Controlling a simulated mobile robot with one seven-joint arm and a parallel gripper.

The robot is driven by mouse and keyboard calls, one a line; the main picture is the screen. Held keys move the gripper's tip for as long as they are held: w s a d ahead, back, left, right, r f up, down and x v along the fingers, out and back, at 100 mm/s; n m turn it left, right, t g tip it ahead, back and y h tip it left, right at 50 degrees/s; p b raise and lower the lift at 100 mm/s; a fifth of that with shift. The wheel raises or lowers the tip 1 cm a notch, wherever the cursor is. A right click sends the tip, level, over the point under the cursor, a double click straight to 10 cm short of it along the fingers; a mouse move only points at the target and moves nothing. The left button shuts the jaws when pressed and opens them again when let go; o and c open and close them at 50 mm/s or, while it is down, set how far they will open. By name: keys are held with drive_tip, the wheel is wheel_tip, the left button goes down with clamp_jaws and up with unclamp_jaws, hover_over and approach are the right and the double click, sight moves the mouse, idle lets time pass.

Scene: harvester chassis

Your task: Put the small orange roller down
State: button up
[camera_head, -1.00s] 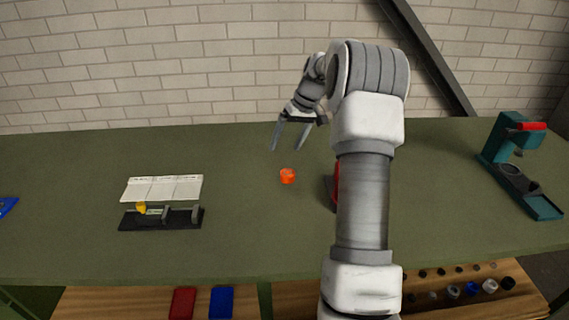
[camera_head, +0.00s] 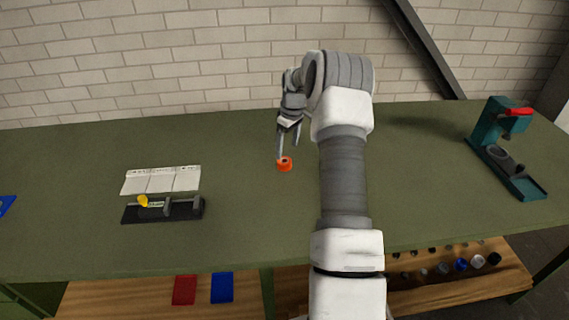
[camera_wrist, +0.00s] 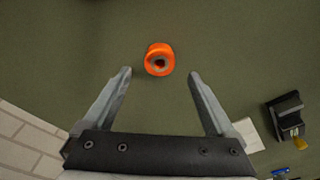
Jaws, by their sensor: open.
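The small orange roller (camera_head: 285,164) stands on the green table top, just past the fingertips of my gripper (camera_head: 287,153). In the wrist view the roller (camera_wrist: 159,60) shows as an orange ring with a dark hole in its middle. My gripper (camera_wrist: 160,73) is open, with its two fingers spread wide on either side of the space just short of the roller. Nothing is between the fingers, and the roller appears free of both.
A black fixture (camera_head: 163,209) with a yellow knob and a white three-part panel (camera_head: 162,180) stand on the left of the table (camera_head: 80,245). A teal press (camera_head: 505,150) with a red handle stands at the right. The table around the roller is clear.

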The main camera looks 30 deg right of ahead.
sight(285, 158)
drive_tip(key=shift+w+a+f+p, duration=0.1)
drive_tip(key=shift+w+f+p, duration=0.05)
drive_tip(key=shift+f, duration=0.8)
drive_tip(key=shift+w+f+p, duration=0.15)
drive_tip(key=shift+w+f, duration=0.05)
drive_tip(key=shift+f, duration=0.8)
drive_tip(key=shift+w+a+f+p, duration=0.1)
drive_tip(key=shift+w+f+p, duration=0.05)
drive_tip(key=shift+f, duration=0.8)
clamp_jaws()
